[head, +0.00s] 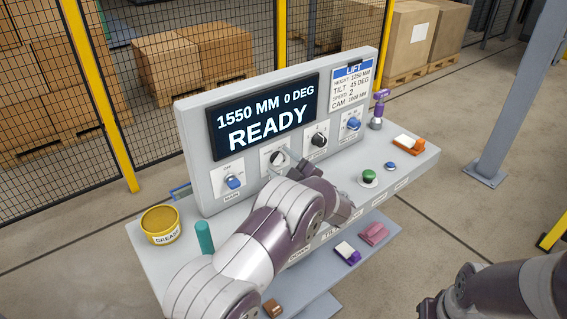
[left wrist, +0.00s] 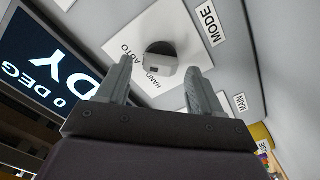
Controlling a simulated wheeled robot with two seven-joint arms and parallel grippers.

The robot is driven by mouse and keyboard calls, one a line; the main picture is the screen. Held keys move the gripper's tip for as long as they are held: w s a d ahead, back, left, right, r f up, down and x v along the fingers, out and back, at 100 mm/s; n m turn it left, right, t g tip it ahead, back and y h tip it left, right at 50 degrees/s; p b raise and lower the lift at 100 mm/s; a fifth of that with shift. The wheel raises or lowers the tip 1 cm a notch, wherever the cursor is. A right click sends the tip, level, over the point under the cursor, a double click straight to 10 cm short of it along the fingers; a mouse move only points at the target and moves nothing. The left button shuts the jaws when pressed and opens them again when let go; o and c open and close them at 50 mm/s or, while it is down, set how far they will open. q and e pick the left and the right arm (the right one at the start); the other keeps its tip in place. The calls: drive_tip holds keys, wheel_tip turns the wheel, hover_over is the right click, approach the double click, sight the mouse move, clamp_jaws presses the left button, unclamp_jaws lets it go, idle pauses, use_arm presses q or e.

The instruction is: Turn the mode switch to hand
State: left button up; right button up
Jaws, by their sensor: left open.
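The mode switch (head: 277,157) is a dark round knob on a white plate, second from the left in the panel's row. In the left wrist view the knob (left wrist: 160,60) has a grey grip bar, with HAND and AUTO printed beside it and a MODE label (left wrist: 209,25) nearby. I cannot tell which word it points at. My left gripper (left wrist: 163,85) is open, its two grey fingers on either side of the knob in that view; contact is not clear. In the head view my left gripper (head: 284,163) partly covers the switch plate.
The display (head: 265,116) reads READY. A blue main switch (head: 234,182) sits left; a black knob (head: 319,140) and blue switch (head: 353,124) sit right. The ledge holds a grease tin (head: 161,224), a teal cylinder (head: 204,237) and a green button (head: 369,175).

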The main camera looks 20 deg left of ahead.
use_arm(q)
drive_tip(key=shift+d, duration=0.1)
drive_tip(key=shift+c, duration=0.9)
drive_tip(key=c, duration=0.9)
drive_tip(key=shift+f+n+b, duration=0.2)
drive_tip(key=shift+n+b, duration=0.1)
drive_tip(key=shift+b, duration=0.3)
drive_tip(key=n+b, duration=0.3)
drive_tip(key=b, duration=0.3)
drive_tip(key=f+n+b, duration=0.1)
drive_tip(key=n+b, duration=0.3)
drive_tip(key=b, duration=0.2)
drive_tip(key=shift+f+b, duration=0.1)
drive_tip(key=shift+b, duration=0.3)
drive_tip(key=n+b, duration=0.8)
drive_tip(key=b, duration=0.5)
drive_tip(key=shift+n, duration=0.3)
drive_tip(key=shift+n+b, duration=0.9)
drive_tip(key=shift+b, duration=0.2)
